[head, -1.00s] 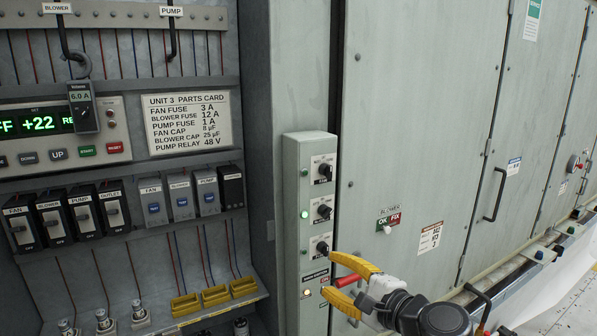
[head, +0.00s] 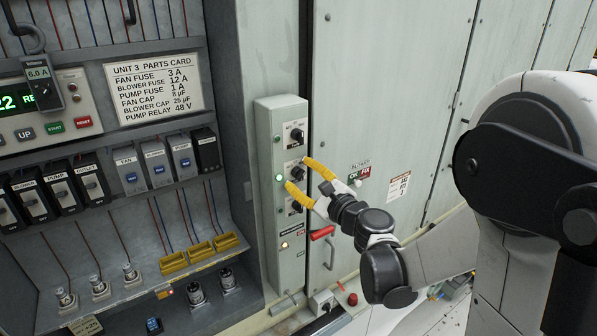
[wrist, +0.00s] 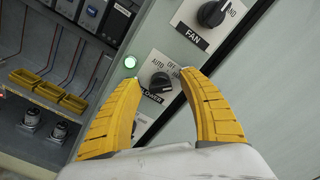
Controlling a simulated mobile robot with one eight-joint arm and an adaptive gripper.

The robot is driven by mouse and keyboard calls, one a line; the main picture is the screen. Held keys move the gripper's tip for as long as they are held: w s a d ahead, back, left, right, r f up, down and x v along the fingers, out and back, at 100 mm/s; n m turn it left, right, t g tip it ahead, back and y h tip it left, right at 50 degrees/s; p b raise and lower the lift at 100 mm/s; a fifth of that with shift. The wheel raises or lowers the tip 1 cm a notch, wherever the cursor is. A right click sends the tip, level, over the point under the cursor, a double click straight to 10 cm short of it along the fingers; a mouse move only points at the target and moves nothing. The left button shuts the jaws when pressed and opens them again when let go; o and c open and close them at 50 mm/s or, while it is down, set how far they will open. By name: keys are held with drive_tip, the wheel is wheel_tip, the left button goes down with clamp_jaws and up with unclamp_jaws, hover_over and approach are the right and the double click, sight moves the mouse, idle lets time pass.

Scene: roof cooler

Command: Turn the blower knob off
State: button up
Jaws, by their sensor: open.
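The blower knob (wrist: 161,84) is a dark rotary knob with AUTO and OFF printed above it in the wrist view and a partly covered BLOWER label below. I cannot tell clearly where its pointer stands. A green lamp (wrist: 130,62) beside it is lit. My gripper (wrist: 159,66) is open, with its yellow fingers on either side of the knob; contact is not clear. In the head view my gripper (head: 298,174) is at the middle of the narrow control box (head: 276,114), partly covering the blower knob.
The fan knob (wrist: 212,13) sits just above. A third knob (head: 296,208) is below my gripper. A yellow lamp (head: 284,245) glows lower on the box. The open cabinet with fuses and yellow trays (head: 200,250) is left; flat doors (head: 400,90) are right.

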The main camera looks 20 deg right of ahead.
drive_tip(key=shift+w+a, duration=0.1)
drive_tip(key=shift+w, duration=0.2)
clamp_jaws()
